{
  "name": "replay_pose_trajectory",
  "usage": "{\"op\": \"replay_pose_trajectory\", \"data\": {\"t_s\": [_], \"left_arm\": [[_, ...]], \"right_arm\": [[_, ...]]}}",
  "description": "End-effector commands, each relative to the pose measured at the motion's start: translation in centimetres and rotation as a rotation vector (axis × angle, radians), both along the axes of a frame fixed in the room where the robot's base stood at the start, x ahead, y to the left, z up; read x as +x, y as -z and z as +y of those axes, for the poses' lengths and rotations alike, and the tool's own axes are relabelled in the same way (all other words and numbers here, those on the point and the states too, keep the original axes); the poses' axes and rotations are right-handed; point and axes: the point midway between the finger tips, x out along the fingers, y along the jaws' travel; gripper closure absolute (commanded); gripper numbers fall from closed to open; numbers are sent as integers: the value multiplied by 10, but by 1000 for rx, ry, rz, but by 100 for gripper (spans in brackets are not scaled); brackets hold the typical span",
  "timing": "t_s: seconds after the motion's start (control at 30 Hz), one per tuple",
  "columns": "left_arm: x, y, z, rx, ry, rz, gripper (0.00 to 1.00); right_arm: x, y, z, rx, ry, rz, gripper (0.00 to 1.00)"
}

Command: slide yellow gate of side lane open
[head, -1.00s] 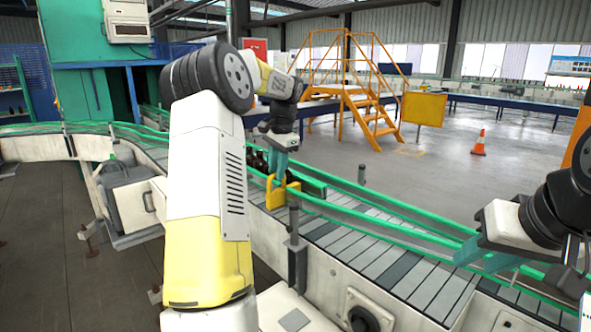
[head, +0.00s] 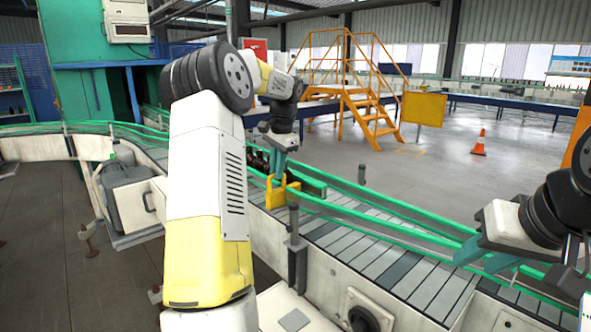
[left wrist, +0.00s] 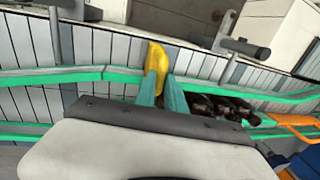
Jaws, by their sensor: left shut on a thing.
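The yellow gate (head: 283,196) stands at the side lane of the conveyor, left of the middle in the head view. It also shows in the left wrist view (left wrist: 156,62), between and beyond my fingertips. My left gripper (head: 277,176) is shut on the gate's upper part. Several dark amber bottles (left wrist: 215,104) stand in a row just beside the gate; in the head view they are partly hidden behind my left arm. My right gripper (head: 482,256) is at the right, over the near green rail; its fingers overlap in the view, so its opening is unclear.
Green guide rails (head: 350,217) run along both sides of the grey slatted conveyor (head: 370,250). The slats to the right of the gate are bare. A dark post (head: 294,225) with a bracket stands close in front of the gate.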

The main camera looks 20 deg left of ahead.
Motion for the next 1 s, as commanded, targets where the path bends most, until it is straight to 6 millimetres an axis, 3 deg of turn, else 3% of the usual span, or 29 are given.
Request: {"op": "replay_pose_trajectory", "data": {"t_s": [0.57, 1.0], "left_arm": [[0, -1, 1, 1, -1, -2, 100], [-56, -1, 34, 2, -1, -1, 100]], "right_arm": [[0, 0, 0, 0, 0, 0, 64], [0, 0, 0, 0, 0, 0, 64]]}}
